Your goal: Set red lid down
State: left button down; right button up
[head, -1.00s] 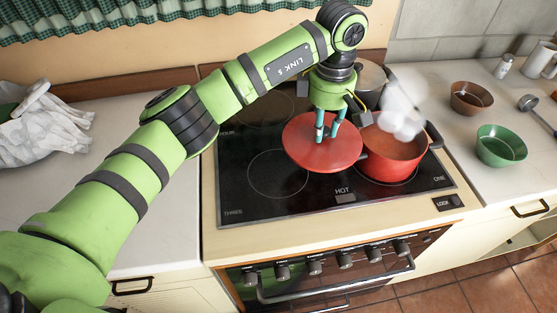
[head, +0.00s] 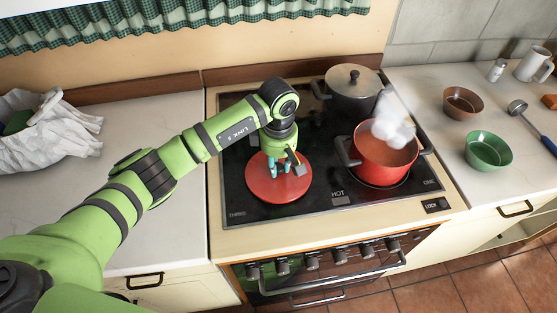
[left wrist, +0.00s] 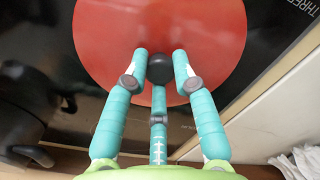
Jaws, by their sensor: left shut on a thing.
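The round red lid (head: 263,189) is low over the front left part of the black stove top in the head view. I cannot tell if it touches the glass. My left gripper (head: 280,170) is above its middle, shut on its knob. In the left wrist view, my left gripper (left wrist: 159,72) has its teal fingers around the dark round knob (left wrist: 159,68) of the red lid (left wrist: 110,32). The red pot (head: 382,172) stands uncovered and steaming on the front right of the stove. My right gripper is not in view.
A grey lidded pot (head: 352,97) stands at the back right of the stove top (head: 325,205). A brown bowl (head: 463,103), a green bowl (head: 489,150) and a ladle (head: 520,108) are on the right counter. A white cloth (head: 45,135) lies on the left counter.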

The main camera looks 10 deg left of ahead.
aim_at(279, 167)
pick_arm(q)
jog(key=shift+f+b, duration=0.2)
jog(key=shift+b, duration=0.1)
jog(key=c, duration=1)
grip_release()
jog(key=shift+r, duration=0.1)
jog(key=shift+r+p, duration=0.3)
jog(key=shift+p, duration=0.15)
notch_tip(279, 167, up, 12)
jog(key=b, duration=0.5)
jog(key=shift+f, duration=0.15)
